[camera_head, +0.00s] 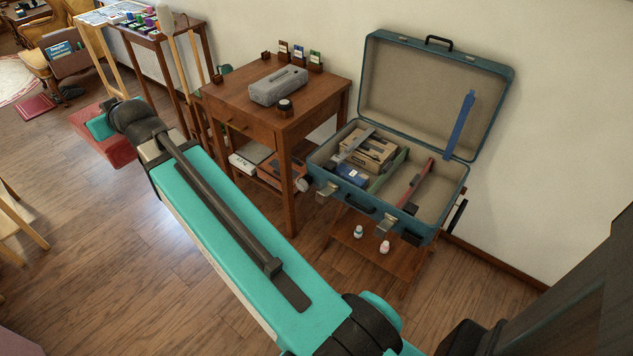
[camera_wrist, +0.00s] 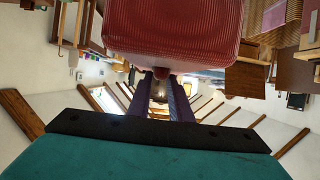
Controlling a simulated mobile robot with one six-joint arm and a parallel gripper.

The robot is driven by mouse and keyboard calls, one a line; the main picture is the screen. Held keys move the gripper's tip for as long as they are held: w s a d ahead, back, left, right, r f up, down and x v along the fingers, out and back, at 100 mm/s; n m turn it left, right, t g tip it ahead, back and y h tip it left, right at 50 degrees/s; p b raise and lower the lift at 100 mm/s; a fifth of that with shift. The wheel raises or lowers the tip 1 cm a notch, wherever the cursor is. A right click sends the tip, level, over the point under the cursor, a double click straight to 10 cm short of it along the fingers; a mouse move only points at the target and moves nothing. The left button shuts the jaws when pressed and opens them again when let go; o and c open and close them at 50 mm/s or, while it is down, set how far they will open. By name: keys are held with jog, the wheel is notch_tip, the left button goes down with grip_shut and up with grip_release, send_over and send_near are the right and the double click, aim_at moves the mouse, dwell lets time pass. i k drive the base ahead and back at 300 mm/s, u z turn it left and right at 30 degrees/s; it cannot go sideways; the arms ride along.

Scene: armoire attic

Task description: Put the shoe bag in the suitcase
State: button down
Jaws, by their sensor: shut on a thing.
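The shoe bag (camera_wrist: 172,30) is a red ribbed cloth bag filling the upper middle of the wrist view. In the head view it is the red shape (camera_head: 116,150) at the far left, partly hidden by my arm. My gripper (camera_wrist: 166,88) is shut on the bag; its grip point is partly hidden. In the head view my gripper (camera_head: 100,124) is out to the left, well away from the suitcase. The suitcase (camera_head: 362,208) is teal-blue, open on a low wooden stand at the right, with its lid upright against the wall.
A wooden side table (camera_head: 235,97) with a grey case (camera_head: 278,87) stands between. Two small bottles (camera_head: 384,247) stand below the suitcase.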

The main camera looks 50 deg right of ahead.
aim_at(430, 203)
jog(key=u, duration=0.2)
jog(key=k, duration=1.25)
jog(key=u, duration=0.35)
